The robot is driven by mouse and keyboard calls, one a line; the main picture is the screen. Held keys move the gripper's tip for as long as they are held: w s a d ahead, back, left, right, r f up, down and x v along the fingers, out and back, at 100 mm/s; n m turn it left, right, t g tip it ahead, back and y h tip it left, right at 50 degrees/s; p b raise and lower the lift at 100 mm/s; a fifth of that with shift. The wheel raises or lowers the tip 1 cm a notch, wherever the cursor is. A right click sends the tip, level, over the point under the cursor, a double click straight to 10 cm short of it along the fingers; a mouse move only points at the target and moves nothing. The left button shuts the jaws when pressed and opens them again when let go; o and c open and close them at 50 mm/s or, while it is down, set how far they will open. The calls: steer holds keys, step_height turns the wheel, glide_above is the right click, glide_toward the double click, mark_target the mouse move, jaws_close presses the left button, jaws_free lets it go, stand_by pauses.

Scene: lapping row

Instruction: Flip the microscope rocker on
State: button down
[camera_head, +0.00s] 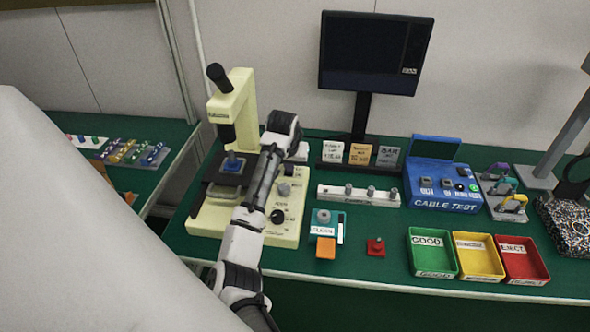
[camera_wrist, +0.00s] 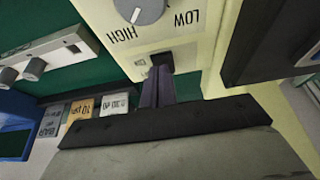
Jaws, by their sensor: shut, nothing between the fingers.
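The cream microscope (camera_head: 243,110) stands on its base at the left of the green bench. Its front panel, with a grey knob between HIGH and LOW, shows large in the wrist view (camera_wrist: 185,42). A dark rocker (camera_wrist: 161,61) sits in that panel by the knob. My gripper (camera_wrist: 157,75) is shut and empty, its narrow fingertips at the rocker and covering part of it. I cannot tell whether they touch it or which way the rocker is tilted. In the head view my gripper (camera_head: 294,163) is at the panel's far right side.
A white strip with several knobs (camera_head: 358,196) lies right of the microscope. Behind it are small label cards (camera_head: 360,155) and a monitor (camera_head: 370,55). A blue cable tester (camera_head: 440,187) and green, yellow and red trays (camera_head: 434,272) stand further right.

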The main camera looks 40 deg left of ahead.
steer(key=shift+s+f, duration=0.15)
steer(key=shift+f, duration=0.15)
steer(key=shift+d+r, duration=0.15)
steer(key=shift+r, duration=0.05)
steer(key=shift+a+f, duration=0.1)
steer(key=shift+a, duration=0.2)
steer(key=shift+w+r, duration=0.25)
steer(key=shift+w+a+p, duration=0.3)
steer(key=shift+w+p, duration=0.05)
steer(key=shift+r, duration=0.1)
